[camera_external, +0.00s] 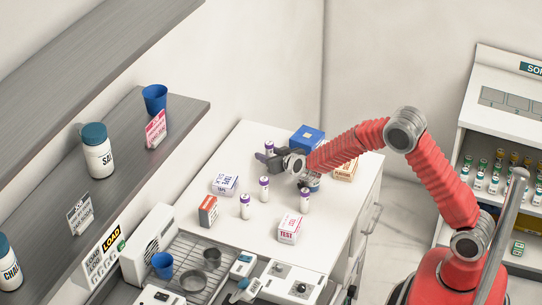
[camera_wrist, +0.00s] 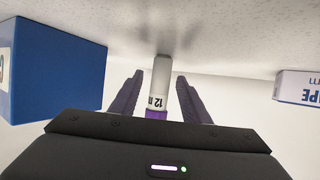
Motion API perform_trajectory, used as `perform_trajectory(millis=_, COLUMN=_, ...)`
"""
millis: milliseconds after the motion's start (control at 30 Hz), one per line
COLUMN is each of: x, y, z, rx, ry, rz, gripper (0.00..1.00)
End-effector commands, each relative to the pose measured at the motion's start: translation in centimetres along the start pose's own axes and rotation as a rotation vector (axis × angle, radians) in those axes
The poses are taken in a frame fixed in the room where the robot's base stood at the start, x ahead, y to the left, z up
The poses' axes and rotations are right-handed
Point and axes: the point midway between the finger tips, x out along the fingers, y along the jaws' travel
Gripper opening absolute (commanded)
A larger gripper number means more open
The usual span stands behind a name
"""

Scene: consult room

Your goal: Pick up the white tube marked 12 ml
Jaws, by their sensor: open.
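A white tube (camera_wrist: 159,80) with a purple cap and the printed text "12 m" stands between my gripper's fingers in the wrist view. The rest of its marking is cut off from sight. My gripper (camera_wrist: 159,76) is open, with one dark finger on each side of the tube and a visible gap beside it. In the external view, my gripper (camera_external: 266,158) is low at the far part of the white table, and a purple-capped tube (camera_external: 269,147) shows just behind its fingers.
A blue box (camera_external: 307,139) stands close by; it is at left in the wrist view (camera_wrist: 52,70). A tape box (camera_external: 224,185) stands nearer. Other purple-capped tubes (camera_external: 264,189) and a TEST box (camera_external: 290,229) are on the table (camera_external: 330,232). A wire rack (camera_external: 195,262) is in front.

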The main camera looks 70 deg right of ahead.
Motion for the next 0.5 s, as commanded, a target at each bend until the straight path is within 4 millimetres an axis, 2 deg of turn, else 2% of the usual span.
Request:
perform_trajectory(millis=67, x=-0.01, y=0.00, z=0.00, rx=0.000, ry=0.000, rz=0.000, gripper=0.40)
perform_trajectory(millis=500, x=-0.01, y=0.00, z=0.00, rx=0.000, ry=0.000, rz=0.000, gripper=0.09)
